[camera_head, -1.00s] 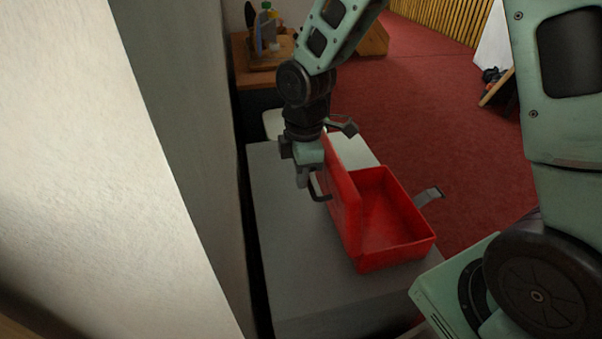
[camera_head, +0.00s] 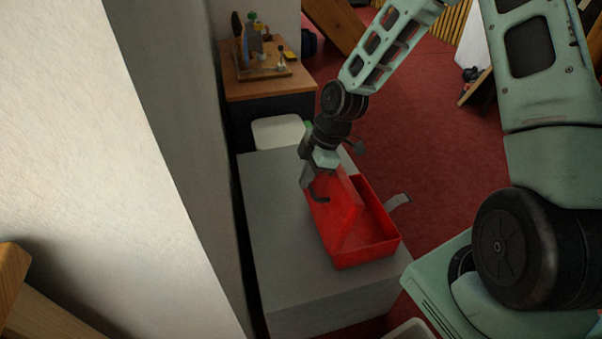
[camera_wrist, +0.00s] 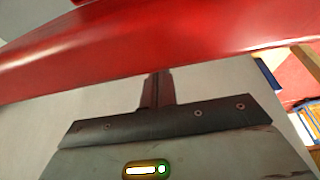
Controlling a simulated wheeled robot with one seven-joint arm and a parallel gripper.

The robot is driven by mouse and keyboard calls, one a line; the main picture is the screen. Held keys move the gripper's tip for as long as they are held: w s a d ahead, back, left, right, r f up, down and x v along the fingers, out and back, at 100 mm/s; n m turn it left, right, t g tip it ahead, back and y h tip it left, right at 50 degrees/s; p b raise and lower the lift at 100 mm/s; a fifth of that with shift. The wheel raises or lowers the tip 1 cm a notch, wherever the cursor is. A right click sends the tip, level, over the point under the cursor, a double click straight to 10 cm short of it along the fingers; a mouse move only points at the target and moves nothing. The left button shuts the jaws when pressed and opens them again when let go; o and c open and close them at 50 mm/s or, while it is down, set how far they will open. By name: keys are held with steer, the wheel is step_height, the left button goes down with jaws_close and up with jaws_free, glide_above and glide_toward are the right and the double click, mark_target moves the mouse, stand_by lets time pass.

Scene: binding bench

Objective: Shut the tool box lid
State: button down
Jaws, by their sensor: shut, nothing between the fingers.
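The red tool box (camera_head: 367,254) stands on a grey bench top. Its red lid (camera_head: 337,212) is raised on the left side and leans to the right over part of the open box. A dark curved handle (camera_head: 319,198) is on the lid's left face. My gripper (camera_head: 305,182) is shut and empty, at the left, outer side of the lid near its far end. In the wrist view the shut fingers (camera_wrist: 157,88) point at the red lid (camera_wrist: 160,45), which crosses the picture. I cannot tell whether they touch it.
The grey bench (camera_head: 275,235) is clear left of and in front of the box. A pale wall (camera_head: 150,150) rises close on the left. A grey strip (camera_head: 398,201) sticks out at the box's right side. A side table (camera_head: 268,85) with bottles stands behind.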

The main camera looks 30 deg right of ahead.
mark_target(340, 170)
steer(key=shift+s+d+r+p, duration=0.15)
steer(key=shift+d+r+p, duration=0.05)
steer(key=shift+d+p, duration=0.75)
steer(key=shift+s+d+r+p, duration=0.15)
steer(key=shift+d+r+p, duration=0.05)
steer(key=shift+d+p, duration=0.65)
steer(key=y, duration=0.1)
steer(key=d+y+p, duration=0.1)
steer(key=d+y, duration=0.1)
steer(key=shift+s+d+f+t+p, duration=0.1)
steer(key=shift+s+d+t+p, duration=0.1)
steer(key=shift+s+t+p, duration=0.15)
steer(key=d+y, duration=0.1)
steer(key=d+t+y, duration=0.1)
steer(key=y, duration=0.1)
steer(key=shift+s+d+f+y, duration=0.1)
steer(key=shift+d+f+y, duration=0.1)
steer(key=shift+f+y, duration=0.1)
steer(key=shift+s+d+f+y+b, duration=0.1)
steer(key=shift+d+f+y+b, duration=0.2)
steer(key=shift+d+y+b, duration=0.25)
steer(key=s+d+f+y+b, duration=0.1)
steer(key=d+f+y+b, duration=0.3)
steer(key=d+f+b, duration=0.2)
steer(key=shift+s+d+f+t+b, duration=0.3)
steer(key=shift+d+b, duration=0.7)
steer(key=shift+b, duration=1.15)
